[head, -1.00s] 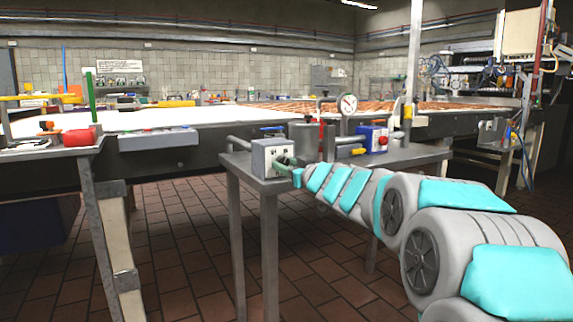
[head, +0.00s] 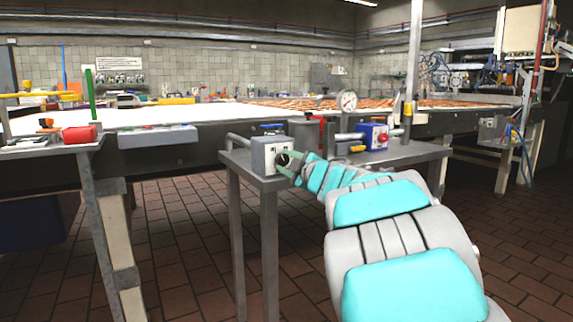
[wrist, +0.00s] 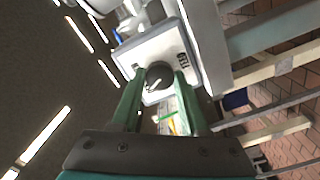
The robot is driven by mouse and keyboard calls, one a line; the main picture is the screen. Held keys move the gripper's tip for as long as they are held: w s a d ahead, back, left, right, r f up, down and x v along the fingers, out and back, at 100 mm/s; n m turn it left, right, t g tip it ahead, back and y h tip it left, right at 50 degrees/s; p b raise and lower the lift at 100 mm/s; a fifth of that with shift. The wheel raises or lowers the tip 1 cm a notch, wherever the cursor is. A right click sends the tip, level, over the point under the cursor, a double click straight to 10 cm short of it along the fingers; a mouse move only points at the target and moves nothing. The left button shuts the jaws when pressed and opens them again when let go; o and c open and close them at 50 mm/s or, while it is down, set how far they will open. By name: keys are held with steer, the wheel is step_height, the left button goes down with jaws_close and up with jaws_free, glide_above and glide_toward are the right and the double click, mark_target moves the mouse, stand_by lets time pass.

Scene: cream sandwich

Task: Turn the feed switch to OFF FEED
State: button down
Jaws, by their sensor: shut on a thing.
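The feed switch is a grey box (head: 263,157) at the left front corner of a small metal table. Its dark round knob (wrist: 159,77) sits on a white faceplate (wrist: 128,53) in the wrist view, with a pale mark across it. My gripper (wrist: 158,82) has one green finger on each side of the knob and is shut on it. In the head view my gripper (head: 289,165) is at the right-hand face of the box, and my fingers partly cover the knob.
A long conveyor (head: 210,116) runs behind. A side table with a red block (head: 79,134) stands at the left. The tiled floor in front is open.

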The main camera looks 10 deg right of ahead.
steer(key=shift+n, duration=0.9)
steer(key=shift+c, duration=2.1)
jaws_free()
steer(key=shift+s, duration=0.15)
steer(key=v, duration=0.7)
steer(key=shift+s, duration=0.2)
steer(key=shift+d, duration=0.1)
